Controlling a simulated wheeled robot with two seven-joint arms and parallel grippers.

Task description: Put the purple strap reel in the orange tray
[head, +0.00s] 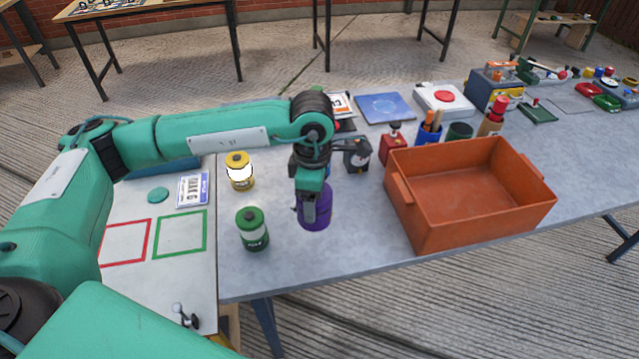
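The purple strap reel (321,214) is on or just above the grey table, left of the orange tray. My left gripper (309,212) points down over it from above. One finger lies in front of the reel's side and hides part of it. I cannot tell whether the fingers are closed on it or whether it is lifted. The orange tray (465,233) is a deep, empty box with a handle at each end, at the table's front right. My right gripper is not in view.
The table (350,243) is clear between reel and tray.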

